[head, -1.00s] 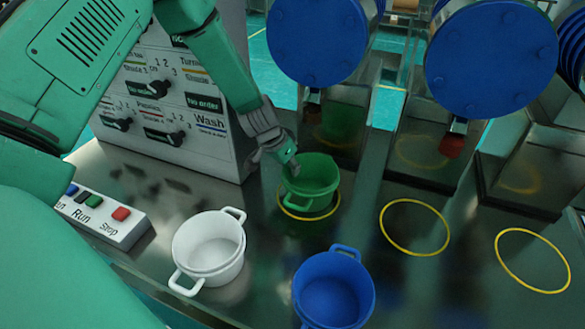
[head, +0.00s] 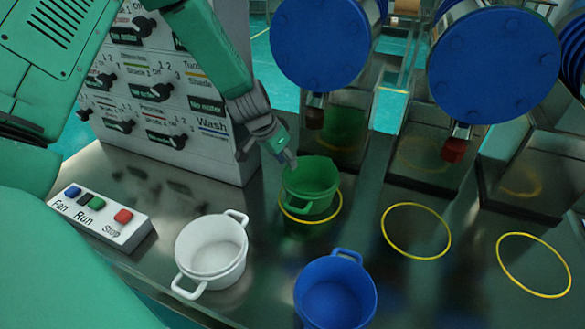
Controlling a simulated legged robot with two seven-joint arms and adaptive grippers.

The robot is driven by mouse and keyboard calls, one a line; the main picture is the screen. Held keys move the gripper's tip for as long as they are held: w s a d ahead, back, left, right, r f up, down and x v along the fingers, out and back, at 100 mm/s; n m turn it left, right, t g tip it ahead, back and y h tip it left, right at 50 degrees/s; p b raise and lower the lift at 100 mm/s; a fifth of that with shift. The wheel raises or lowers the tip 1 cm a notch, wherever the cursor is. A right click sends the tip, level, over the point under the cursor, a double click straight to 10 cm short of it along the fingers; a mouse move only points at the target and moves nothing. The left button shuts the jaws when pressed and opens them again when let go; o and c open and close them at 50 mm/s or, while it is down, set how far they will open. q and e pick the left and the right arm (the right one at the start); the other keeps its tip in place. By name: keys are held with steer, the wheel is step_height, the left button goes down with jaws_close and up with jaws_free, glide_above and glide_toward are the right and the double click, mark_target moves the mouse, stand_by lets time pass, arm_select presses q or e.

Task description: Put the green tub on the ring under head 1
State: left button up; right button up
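The green tub (head: 310,184) is at the leftmost yellow ring (head: 334,212), below the leftmost blue drum head (head: 318,45). It sits toward the ring's upper left, and the ring's front and right arc shows around its base. I cannot tell whether its base touches the table. My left gripper (head: 288,160) is at the tub's upper left rim. Its fingers are small and partly merge with the rim, so I cannot tell whether they grip it. My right gripper does not show.
A white tub (head: 212,250) and a blue tub (head: 334,292) stand in front. Two empty yellow rings (head: 416,230), (head: 533,265) lie to the right. A button box (head: 103,217) and a control panel (head: 165,90) stand at left. A second blue head (head: 494,62) hangs at right.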

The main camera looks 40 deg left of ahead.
arm_select(q)
steer(key=v, duration=0.7)
steer(key=shift+p, duration=0.3)
steer(key=shift+f, duration=0.1)
